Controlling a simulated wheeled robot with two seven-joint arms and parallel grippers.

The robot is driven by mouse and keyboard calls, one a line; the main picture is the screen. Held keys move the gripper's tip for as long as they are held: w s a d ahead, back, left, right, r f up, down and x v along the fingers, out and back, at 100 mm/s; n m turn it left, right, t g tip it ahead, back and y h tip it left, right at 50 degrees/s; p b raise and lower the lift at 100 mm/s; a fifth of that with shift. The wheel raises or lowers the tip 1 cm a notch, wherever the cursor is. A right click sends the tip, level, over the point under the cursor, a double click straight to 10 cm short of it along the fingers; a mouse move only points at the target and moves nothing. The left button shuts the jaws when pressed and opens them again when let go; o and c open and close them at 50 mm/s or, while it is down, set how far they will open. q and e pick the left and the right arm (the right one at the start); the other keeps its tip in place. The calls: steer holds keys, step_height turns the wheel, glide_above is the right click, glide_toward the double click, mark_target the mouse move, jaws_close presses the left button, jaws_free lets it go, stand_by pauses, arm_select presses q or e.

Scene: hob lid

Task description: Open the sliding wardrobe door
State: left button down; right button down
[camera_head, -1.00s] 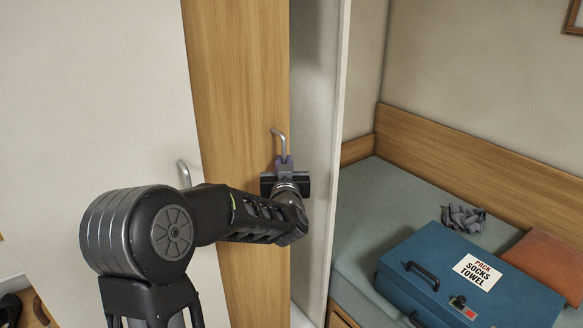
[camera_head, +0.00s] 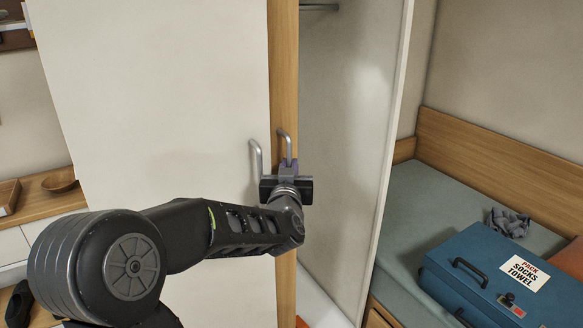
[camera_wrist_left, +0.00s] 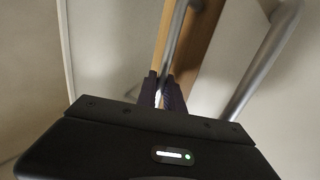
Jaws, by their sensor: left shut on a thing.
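The wooden sliding door (camera_head: 284,75) shows as a narrow strip beside the white door panel (camera_head: 150,90), which covers most of it. My left gripper (camera_head: 288,168) is shut on the wooden door's metal bar handle (camera_head: 287,143). In the left wrist view the handle (camera_wrist_left: 175,40) runs up from between the dark fingertips (camera_wrist_left: 161,92). The white panel's own handle (camera_head: 256,160) is just left of my gripper, and a second metal bar shows in the left wrist view (camera_wrist_left: 265,60). The wardrobe interior (camera_head: 345,120) stands open to the right of the wooden door. My right gripper is out of view.
A bed (camera_head: 425,215) stands at the right with a blue suitcase (camera_head: 490,275) and a crumpled grey cloth (camera_head: 507,222) on it. A wooden bowl (camera_head: 60,179) sits on a counter at the left. The white wardrobe side wall (camera_head: 385,160) bounds the opening.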

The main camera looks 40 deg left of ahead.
arm_select(q)
steer(key=c, duration=1.5)
jaws_free()
steer(key=shift+d, duration=0.1)
steer(key=v, duration=0.7)
steer(key=shift+s+d, duration=0.15)
steer(key=shift+s, duration=0.1)
